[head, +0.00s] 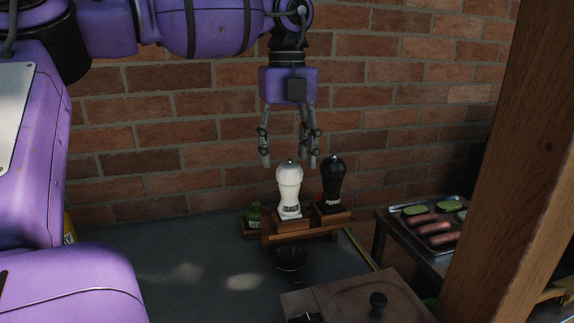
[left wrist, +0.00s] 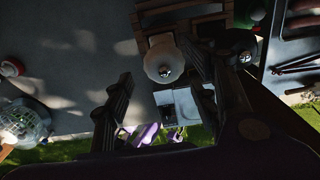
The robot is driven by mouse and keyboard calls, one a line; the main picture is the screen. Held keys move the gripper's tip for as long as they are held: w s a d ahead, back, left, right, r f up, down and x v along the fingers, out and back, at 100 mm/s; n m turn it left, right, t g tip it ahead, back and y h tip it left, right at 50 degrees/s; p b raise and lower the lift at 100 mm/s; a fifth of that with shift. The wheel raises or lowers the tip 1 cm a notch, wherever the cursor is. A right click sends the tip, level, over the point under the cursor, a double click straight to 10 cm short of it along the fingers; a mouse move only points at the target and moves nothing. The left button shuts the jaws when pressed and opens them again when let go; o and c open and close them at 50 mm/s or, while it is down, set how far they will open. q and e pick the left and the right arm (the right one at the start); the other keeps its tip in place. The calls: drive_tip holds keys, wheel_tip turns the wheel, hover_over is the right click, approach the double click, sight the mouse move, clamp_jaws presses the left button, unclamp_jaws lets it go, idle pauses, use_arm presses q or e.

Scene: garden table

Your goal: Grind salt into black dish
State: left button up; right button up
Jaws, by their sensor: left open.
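The white salt grinder (head: 289,192) stands upright on a wooden rack (head: 291,226), with its label facing me. The black pepper grinder (head: 333,186) stands to its right on the same rack. The small black dish (head: 291,262) is on the table in front of the rack. My left gripper (head: 288,161) points down, open and empty, with its fingertips around the height of the salt grinder's top. In the left wrist view, the salt grinder's white top (left wrist: 160,64) shows between the spread fingers; contact cannot be told. The dish is not clearly seen there. My right gripper is not in view.
A green-labelled jar (head: 254,214) stands left of the rack. A wooden board or box with a dark knob (head: 378,300) lies in front right. A tray of sausages and green slices (head: 436,232) is at right, beside a wooden post (head: 505,180). The brick wall (head: 170,150) stands behind.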

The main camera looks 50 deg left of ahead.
sight(287, 164)
use_arm(q)
drive_tip(key=shift+w+f, duration=0.1)
drive_tip(key=shift+f, duration=1.6)
drive_tip(key=shift+c, duration=0.4)
drive_tip(key=c, duration=1)
drive_tip(key=shift+a, duration=0.1)
